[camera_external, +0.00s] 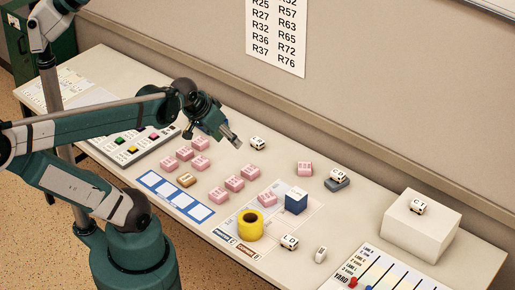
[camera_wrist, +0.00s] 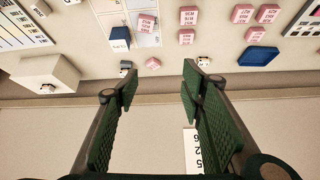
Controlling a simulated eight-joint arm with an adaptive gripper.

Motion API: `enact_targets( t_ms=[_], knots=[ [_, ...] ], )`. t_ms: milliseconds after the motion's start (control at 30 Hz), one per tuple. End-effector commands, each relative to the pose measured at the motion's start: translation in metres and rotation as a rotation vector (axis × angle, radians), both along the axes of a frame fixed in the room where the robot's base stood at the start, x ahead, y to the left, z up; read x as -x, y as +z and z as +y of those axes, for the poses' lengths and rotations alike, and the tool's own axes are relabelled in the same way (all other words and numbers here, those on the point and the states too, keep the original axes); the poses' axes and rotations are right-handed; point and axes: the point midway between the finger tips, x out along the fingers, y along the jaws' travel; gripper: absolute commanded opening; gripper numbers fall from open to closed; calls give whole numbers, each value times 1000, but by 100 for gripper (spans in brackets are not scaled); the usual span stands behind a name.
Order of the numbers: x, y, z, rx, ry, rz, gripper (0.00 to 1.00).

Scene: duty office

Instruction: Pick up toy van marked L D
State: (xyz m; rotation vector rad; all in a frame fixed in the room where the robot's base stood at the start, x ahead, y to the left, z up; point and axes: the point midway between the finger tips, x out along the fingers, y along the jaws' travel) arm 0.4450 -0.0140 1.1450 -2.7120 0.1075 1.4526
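Several small white toy vans with black letters stand on the long table. The one near the front edge (camera_external: 290,242) looks marked L D. Another van on a grey-blue block (camera_external: 338,174) has letters that may read L D or C D; I cannot tell. A van (camera_external: 257,143) just right of my gripper has unclear letters; it also shows near the right finger in the wrist view (camera_wrist: 204,62). My gripper (camera_external: 235,141) is open and empty above the table's back part. In the wrist view its green fingers (camera_wrist: 159,80) are wide apart.
Pink blocks (camera_external: 235,183) are spread over the table. A yellow roll (camera_external: 250,226) and a blue cube (camera_external: 296,202) stand mid-table. A white box (camera_external: 438,232) at the right carries a van marked C1 (camera_external: 417,207). The wall (camera_external: 390,110) runs close behind the table.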

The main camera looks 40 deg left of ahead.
Motion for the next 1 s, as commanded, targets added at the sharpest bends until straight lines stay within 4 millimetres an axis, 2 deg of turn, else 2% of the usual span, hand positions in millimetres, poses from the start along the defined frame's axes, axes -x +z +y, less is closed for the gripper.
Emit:
enact_targets(
  t_ms=[433,1000],
  knots=[
    [-22,-55,-52,-65,-322,93,40],
    [-32,-132,-126,-121,-785,168,40]
  ],
)
